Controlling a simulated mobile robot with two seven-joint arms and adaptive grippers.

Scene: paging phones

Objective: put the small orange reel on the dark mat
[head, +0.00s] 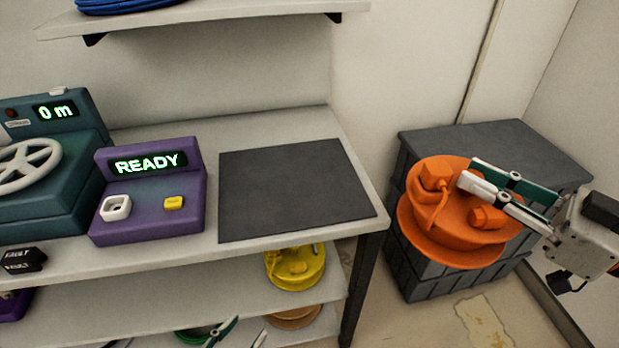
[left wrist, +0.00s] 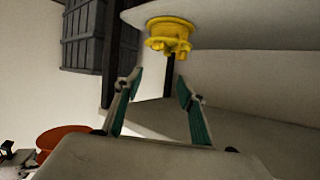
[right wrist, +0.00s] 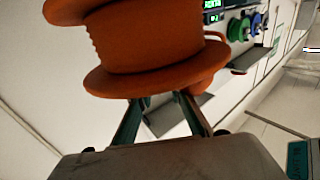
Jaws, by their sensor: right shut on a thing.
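An orange reel (head: 450,235) is held by my right gripper (head: 468,180) in the head view, in front of the grey slatted crate. It fills the upper part of the right wrist view (right wrist: 150,50), between and beyond the fingers of my right gripper (right wrist: 165,100). The dark mat (head: 295,190) lies flat and bare on the workbench, left of the reel. My left gripper (head: 246,332) is low at the front of the lower shelves. Its fingers stand apart and empty in the left wrist view (left wrist: 158,80).
A purple READY box (head: 150,220) stands left of the mat, beside a teal metering machine (head: 50,205). A yellow reel (head: 295,268) and a tan-orange reel (head: 295,318) sit on the lower shelves. The grey crate (head: 500,145) stands right of the bench (head: 290,125).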

